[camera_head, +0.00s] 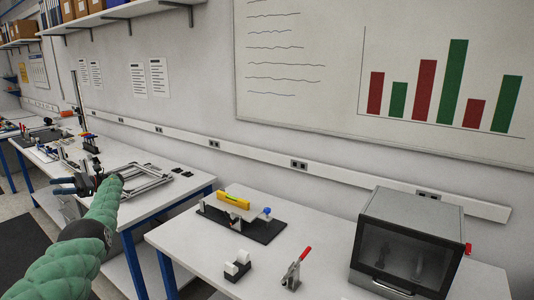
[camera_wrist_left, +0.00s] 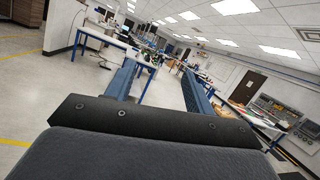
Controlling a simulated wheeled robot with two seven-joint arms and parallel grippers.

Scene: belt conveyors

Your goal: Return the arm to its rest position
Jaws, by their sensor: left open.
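My left arm (camera_head: 90,240), in a green padded sleeve, comes in from the lower left of the head view and reaches out toward the left workbench. My left gripper (camera_head: 64,185) is at its far end, small in this view, near the bench's front edge. In the left wrist view its two blue fingers stand well apart, and the open gap (camera_wrist_left: 158,72) between them is empty. The camera there looks out across the room, tilted. My right gripper does not show.
The left workbench (camera_head: 165,196) carries a metal frame (camera_head: 148,181) and a tall upright stand (camera_head: 77,95). The nearer bench (camera_head: 190,240) holds a yellow level (camera_head: 233,200) on a black plate, a red-handled clamp (camera_head: 296,268), a white roll holder (camera_head: 237,267) and a grey oven-like box (camera_head: 408,245).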

